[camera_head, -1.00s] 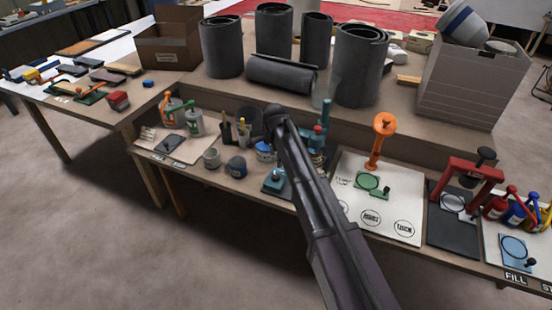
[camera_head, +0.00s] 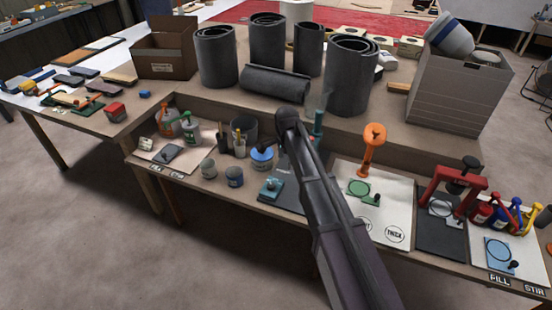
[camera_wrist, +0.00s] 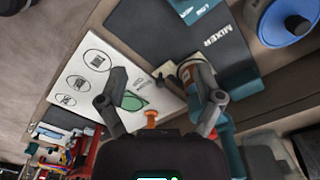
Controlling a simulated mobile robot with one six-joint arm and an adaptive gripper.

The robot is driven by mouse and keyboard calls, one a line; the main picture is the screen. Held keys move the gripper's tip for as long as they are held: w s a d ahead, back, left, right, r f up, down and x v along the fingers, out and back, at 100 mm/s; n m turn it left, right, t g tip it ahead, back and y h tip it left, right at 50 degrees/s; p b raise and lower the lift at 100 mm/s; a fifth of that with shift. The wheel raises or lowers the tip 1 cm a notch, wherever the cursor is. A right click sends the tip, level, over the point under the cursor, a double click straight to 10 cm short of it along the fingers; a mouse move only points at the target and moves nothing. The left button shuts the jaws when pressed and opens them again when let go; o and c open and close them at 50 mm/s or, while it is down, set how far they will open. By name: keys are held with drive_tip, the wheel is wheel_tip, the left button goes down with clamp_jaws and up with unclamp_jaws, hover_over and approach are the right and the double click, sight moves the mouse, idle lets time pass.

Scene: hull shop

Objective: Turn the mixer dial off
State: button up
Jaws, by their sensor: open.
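The mixer stands on a dark mat (camera_head: 292,201) at the middle of the bench. Its teal base part (camera_head: 271,188) and teal upright (camera_head: 318,124) show in the head view, partly hidden by my arm. In the wrist view the mat (camera_wrist: 222,52) reads MIXER, upside down, beside a teal block (camera_wrist: 188,9) with a small label I cannot read. My gripper (camera_wrist: 158,79) is open and empty above the mat's edge. The gripper is hidden in the head view.
A white board with a green disc (camera_head: 358,188) and an orange stand (camera_head: 373,145) lies right of the mat. A red press (camera_head: 452,185) stands farther right. A blue-lidded pot (camera_head: 261,157) and cups stand left. Dark rolls (camera_head: 351,75) stand on the raised shelf behind.

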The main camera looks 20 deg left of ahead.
drive_tip(key=s+d+r+n+p, duration=0.2)
drive_tip(key=d, duration=0.8)
drive_tip(key=s+d+r+n+p, duration=0.2)
drive_tip(key=s+d, duration=0.1)
drive_tip(key=d, duration=0.7)
drive_tip(key=shift+d+r, duration=0.15)
drive_tip(key=shift+d, duration=0.2)
drive_tip(key=s+d+r+n+p, duration=0.2)
drive_tip(key=s+d, duration=0.4)
drive_tip(key=d, duration=0.2)
drive_tip(key=s+d+r+n+p, duration=0.2)
drive_tip(key=s+d, duration=0.4)
drive_tip(key=d, duration=0.3)
drive_tip(key=shift+r+n+p, duration=0.4)
drive_tip(key=shift+n+p, duration=0.05)
drive_tip(key=shift+n, duration=0.05)
